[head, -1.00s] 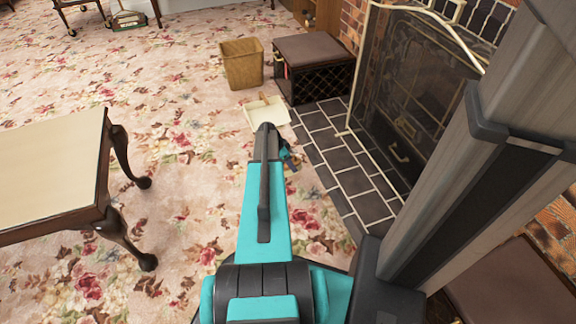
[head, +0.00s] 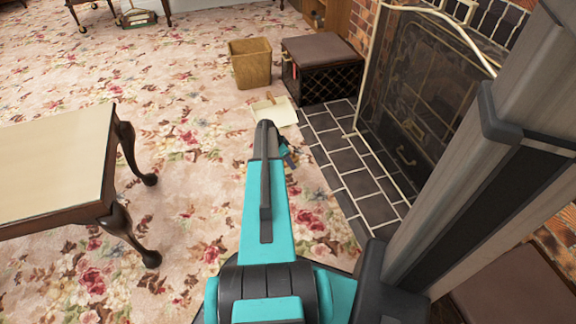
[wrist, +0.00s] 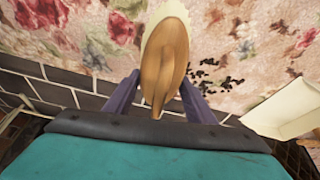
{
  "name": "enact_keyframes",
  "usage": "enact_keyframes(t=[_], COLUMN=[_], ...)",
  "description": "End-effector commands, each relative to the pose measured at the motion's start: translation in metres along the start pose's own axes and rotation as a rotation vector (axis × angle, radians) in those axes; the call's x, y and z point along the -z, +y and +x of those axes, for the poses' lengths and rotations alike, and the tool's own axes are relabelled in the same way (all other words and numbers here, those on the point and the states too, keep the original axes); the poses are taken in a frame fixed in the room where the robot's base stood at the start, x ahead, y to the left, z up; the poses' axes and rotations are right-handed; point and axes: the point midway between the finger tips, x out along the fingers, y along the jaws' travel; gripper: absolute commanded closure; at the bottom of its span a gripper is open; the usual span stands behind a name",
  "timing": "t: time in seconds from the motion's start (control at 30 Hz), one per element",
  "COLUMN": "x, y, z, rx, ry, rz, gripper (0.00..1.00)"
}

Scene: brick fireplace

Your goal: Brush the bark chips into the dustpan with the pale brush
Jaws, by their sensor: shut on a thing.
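My gripper (wrist: 160,82) is shut on the pale brush (wrist: 165,52), whose wooden back fills the space between the fingers in the wrist view. A strip of cream bristles shows at the brush's far edge. The bark chips (wrist: 208,78) are small dark bits scattered on the carpet just right of the brush, apart from it in the picture. The cream dustpan (wrist: 285,112) lies farther right, partly cut off by the frame edge. In the head view the dustpan (head: 284,115) lies on the carpet beyond my gripper (head: 290,153), which my arm mostly hides along with the brush.
Dark hearth tiles (head: 345,158) border the carpet on the right, before the fireplace screen (head: 425,95). A wicker basket (head: 250,66) and a dark box with a padded top (head: 322,70) stand beyond the dustpan. A table (head: 60,165) stands left. Open carpet lies between.

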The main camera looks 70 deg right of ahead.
Motion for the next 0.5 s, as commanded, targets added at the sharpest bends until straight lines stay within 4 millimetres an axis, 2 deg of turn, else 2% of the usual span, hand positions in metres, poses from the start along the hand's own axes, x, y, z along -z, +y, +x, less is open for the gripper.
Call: enact_keyframes(t=[0.3,0.5], x=[-0.046,-0.083], y=[-0.058,-0.087], z=[-0.095,-0.157], rx=[0.086,0.142], ry=[-0.005,-0.008], rz=[-0.216,-0.363], gripper=[0.68,0.68])
